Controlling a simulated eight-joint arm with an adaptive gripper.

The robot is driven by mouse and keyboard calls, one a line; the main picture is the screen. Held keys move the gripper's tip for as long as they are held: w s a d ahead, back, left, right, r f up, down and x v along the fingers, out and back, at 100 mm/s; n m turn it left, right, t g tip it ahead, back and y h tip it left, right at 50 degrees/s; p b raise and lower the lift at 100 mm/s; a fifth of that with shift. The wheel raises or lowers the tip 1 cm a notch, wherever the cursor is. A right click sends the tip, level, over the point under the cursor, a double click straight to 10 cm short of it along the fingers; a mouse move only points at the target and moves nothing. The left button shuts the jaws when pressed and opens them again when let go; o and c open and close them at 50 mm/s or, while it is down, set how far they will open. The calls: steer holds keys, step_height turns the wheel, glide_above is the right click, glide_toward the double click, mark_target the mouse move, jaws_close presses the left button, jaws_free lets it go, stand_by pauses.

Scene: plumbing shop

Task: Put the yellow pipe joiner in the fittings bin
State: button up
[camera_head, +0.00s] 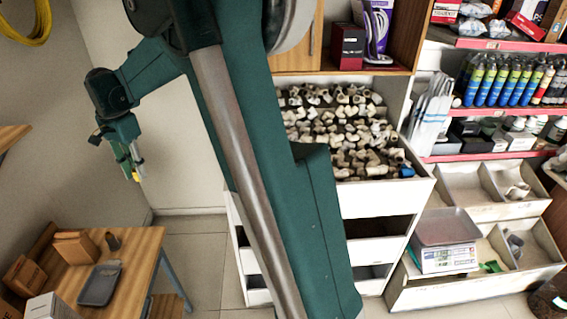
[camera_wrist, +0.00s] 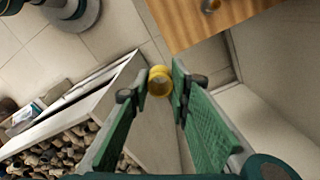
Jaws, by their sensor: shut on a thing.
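The yellow pipe joiner (camera_wrist: 160,81) is a short ring held between the tips of my gripper (camera_wrist: 160,88) in the wrist view. My gripper (camera_head: 131,168) also shows small at the left in the head view, raised in the air, with a bit of yellow at its tip. A bin (camera_head: 385,196) full of pale pipe fittings stands in the middle of the head view, partly hidden by my arm. In the wrist view this bin (camera_wrist: 88,104) lies at the lower left, away from the joiner.
A scale (camera_head: 445,243) and more compartments (camera_head: 465,188) stand at the right. Tiled floor (camera_head: 190,255) lies open between table and bin unit.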

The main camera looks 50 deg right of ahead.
steer(key=s+d+m+p, duration=0.1)
steer(key=s+d+p, duration=0.35)
steer(key=d, duration=0.95)
steer(key=s+d+m+p, duration=0.1)
steer(key=s+d+p, duration=0.35)
steer(key=d, duration=0.95)
steer(key=s+d+m+p, duration=0.1)
steer(key=s+d+p, duration=0.4)
steer(key=s+d, duration=1.25)
steer(key=shift+s+a+f, duration=0.1)
steer(key=shift+s+f, duration=0.05)
steer(key=shift+f, duration=2.25)
steer(key=shift+f+p, duration=0.4)
steer(key=shift+f, duration=2.5)
steer(key=shift+f, duration=0.1)
steer(key=shift+f+p, duration=0.3)
steer(key=shift+f, duration=1.7)
